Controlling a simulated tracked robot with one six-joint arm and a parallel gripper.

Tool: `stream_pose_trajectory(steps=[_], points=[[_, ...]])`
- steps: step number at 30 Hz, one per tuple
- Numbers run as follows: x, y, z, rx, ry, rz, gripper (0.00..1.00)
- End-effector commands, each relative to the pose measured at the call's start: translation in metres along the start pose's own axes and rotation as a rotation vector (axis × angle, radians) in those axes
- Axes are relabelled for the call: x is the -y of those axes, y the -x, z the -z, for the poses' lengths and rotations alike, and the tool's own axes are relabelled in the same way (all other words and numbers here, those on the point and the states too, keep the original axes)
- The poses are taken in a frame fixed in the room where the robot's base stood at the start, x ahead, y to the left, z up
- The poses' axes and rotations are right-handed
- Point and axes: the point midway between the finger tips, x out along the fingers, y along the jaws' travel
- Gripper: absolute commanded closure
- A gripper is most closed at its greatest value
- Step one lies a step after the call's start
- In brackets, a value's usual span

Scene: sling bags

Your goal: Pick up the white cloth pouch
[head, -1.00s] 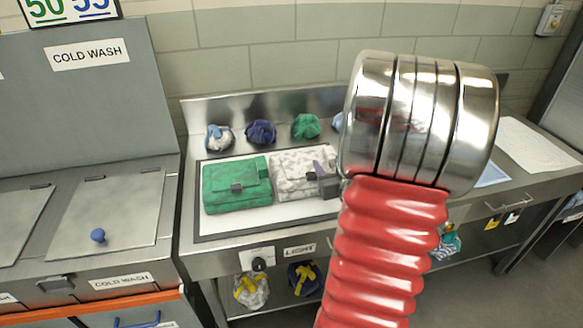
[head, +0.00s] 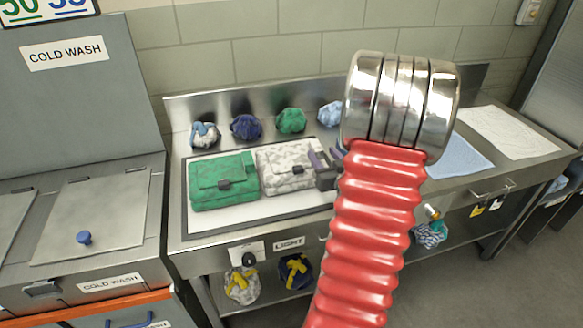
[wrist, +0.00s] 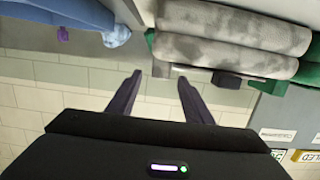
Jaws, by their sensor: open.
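A white-and-grey mottled cloth bag with a dark buckle (head: 285,167) lies flat on the tray, right of a green bag (head: 222,184). It also shows in the wrist view (wrist: 225,48), with its buckle toward the right. My gripper (head: 322,166) is at the right end of this bag, partly hidden by my red arm. In the wrist view my gripper (wrist: 158,78) has its fingers apart, nothing between them. Contact with the bag cannot be told. A smaller white pouch with blue (head: 205,136) stands at the back left; a white one with a yellow tie (head: 242,286) is on the lower shelf.
Navy (head: 246,127), green (head: 291,121) and light blue (head: 331,113) pouches stand along the back. A navy pouch with a yellow tie (head: 296,271) is below. A blue cloth (head: 458,157) and white sheet (head: 508,132) lie right. The wall is close behind.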

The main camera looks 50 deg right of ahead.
Motion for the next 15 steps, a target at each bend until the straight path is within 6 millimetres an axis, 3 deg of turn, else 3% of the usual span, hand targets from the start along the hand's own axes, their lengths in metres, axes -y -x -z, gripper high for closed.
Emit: stream_pose_trajectory(steps=[9, 15], points=[[0.000, -0.044, 0.000, 0.000, 0.000, 0.001, 0.54], [0.000, -0.049, 0.000, 0.000, 0.000, -0.001, 0.54]])
